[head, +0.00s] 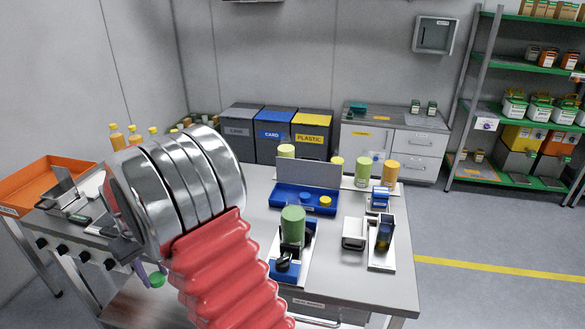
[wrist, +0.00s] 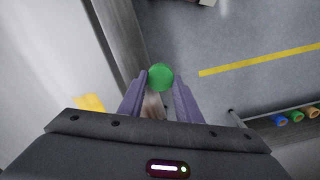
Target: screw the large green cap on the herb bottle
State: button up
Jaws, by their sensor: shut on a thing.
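The large green cap (wrist: 160,77) sits between the two purple fingertips of my gripper (wrist: 160,88) in the wrist view, and the gripper is shut on it. In the head view, my gripper (head: 150,271) shows low at the left, below the edge of the work table, with the green cap (head: 157,281) at its tips. My own arm hides much of that area. A green cylinder, likely the herb bottle (head: 293,222), stands upright in a blue and black holder on the table, to the right of my arm and well apart from the cap. Its top detail is too small to tell.
Green and orange containers (head: 390,174) stand at the table's back right. A white-based device (head: 382,262) is at the right. An orange tray (head: 38,183) and yellow bottles are at the left.

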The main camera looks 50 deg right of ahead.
jog(key=s+d+r+m, duration=0.1)
jog(key=d+r, duration=0.2)
jog(key=d, duration=0.2)
jog(key=d+r+m, duration=0.1)
jog(key=d+r, duration=0.2)
jog(key=d, duration=0.3)
notch_tip(320, 180, up, 16)
jog(key=m, duration=0.5)
send_over(293, 196)
jog(key=shift+f, duration=0.1)
jog(key=shift+f, duration=2.25)
jog(key=shift+f, duration=1)
